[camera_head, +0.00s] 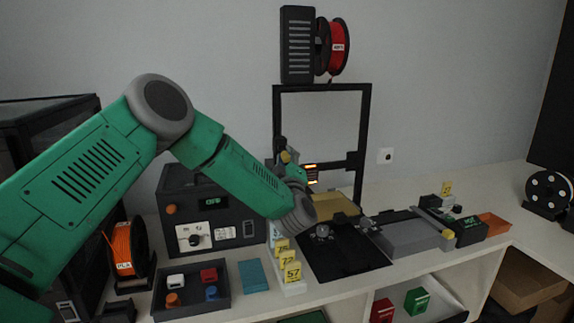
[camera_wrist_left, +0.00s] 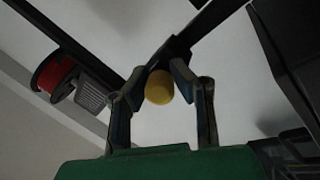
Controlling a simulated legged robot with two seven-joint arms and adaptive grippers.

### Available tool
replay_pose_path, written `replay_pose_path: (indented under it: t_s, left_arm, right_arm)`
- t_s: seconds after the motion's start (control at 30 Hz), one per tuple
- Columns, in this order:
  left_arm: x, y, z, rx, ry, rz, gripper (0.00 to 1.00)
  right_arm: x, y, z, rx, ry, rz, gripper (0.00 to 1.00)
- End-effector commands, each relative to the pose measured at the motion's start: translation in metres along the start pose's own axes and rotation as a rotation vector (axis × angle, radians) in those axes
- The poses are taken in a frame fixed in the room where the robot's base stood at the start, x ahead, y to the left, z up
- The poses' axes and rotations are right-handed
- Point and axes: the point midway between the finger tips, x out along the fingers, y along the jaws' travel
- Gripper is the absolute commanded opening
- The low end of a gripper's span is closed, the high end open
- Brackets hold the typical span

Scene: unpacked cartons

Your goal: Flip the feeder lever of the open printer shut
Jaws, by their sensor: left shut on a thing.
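The open printer (camera_head: 367,120) is a tall black frame with a bed at its foot, on the white bench in the head view. My left gripper (camera_head: 284,152) is beside the frame's left upright, at about crossbar height. In the left wrist view, my left gripper (camera_wrist_left: 158,72) has its two fingers closed in on the feeder lever, whose round yellow knob (camera_wrist_left: 159,88) shows between them. The knob also shows small in the head view (camera_head: 286,157). The fingertips partly hide the rest of the lever. My right gripper is in neither view.
A red spool (camera_head: 339,47) and a black box sit above the frame. A dark control box (camera_head: 205,212), orange spool (camera_head: 122,249), parts tray (camera_head: 190,297) and yellow number tags (camera_head: 291,272) stand left of the printer. A grey device (camera_head: 408,235) is at right.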

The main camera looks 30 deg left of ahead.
Motion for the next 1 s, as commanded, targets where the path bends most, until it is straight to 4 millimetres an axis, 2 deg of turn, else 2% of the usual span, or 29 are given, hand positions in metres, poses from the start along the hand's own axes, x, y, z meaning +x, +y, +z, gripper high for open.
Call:
replay_pose_path:
  t_s: [0.23,0.27,0.3,0.67,0.77,1.0]
  left_arm:
    - [-0.003,-0.005,0.003,0.007,-0.009,-0.008,0.00]
    - [-0.003,-0.005,0.003,0.007,-0.009,-0.008,0.29]
    - [-0.003,-0.005,0.003,0.007,-0.010,-0.008,0.41]
    - [-0.004,-0.002,0.002,0.003,-0.006,-0.004,0.41]
    - [-0.015,-0.002,0.002,0.004,-0.008,-0.004,0.41]
    - [-0.064,-0.003,0.003,0.005,-0.011,-0.005,0.41]
  right_arm:
    - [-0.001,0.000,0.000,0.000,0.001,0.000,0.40]
    - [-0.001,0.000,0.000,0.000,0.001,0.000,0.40]
    - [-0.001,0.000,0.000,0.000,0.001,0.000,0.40]
    - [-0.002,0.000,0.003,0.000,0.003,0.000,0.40]
    - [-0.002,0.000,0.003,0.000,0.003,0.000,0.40]
    - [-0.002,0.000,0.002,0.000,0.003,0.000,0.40]
